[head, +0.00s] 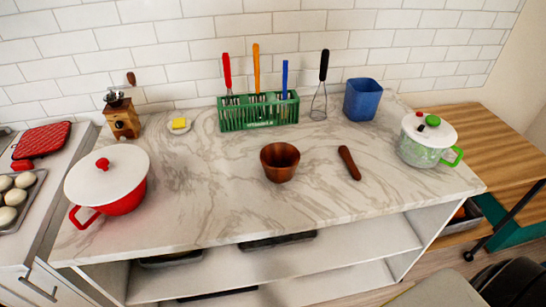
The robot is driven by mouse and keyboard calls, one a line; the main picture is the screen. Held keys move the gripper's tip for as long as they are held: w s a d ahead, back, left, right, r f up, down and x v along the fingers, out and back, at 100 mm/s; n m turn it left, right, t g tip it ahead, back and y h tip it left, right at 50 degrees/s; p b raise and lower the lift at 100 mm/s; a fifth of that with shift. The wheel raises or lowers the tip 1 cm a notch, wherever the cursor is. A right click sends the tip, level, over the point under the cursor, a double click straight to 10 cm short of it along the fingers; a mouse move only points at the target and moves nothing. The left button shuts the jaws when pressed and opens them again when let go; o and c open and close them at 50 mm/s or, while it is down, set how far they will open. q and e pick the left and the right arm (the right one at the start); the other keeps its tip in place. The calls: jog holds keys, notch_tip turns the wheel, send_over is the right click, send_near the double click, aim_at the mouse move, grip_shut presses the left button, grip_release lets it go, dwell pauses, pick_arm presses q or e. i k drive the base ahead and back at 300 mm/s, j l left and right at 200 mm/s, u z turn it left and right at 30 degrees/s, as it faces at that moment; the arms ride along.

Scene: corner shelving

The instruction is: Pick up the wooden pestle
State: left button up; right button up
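The dark brown wooden pestle (349,163) lies on the white marble countertop (225,205), tilted, right of the centre. Nothing touches it. A brown wooden mortar (280,162) stands upright to its left, apart from it. Neither of my grippers shows in the head view.
A green rack (258,114) with utensils, a whisk (320,92) and a blue container (362,100) stand behind. A red pot (108,180) is at left, a white-lidded green-handled pot (428,140) at right. The counter in front of the pestle is clear to its edge.

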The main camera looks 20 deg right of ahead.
aim_at(344, 152)
jog(key=z, duration=1.4)
jog(key=l, duration=0.15)
jog(key=i+u, duration=0.05)
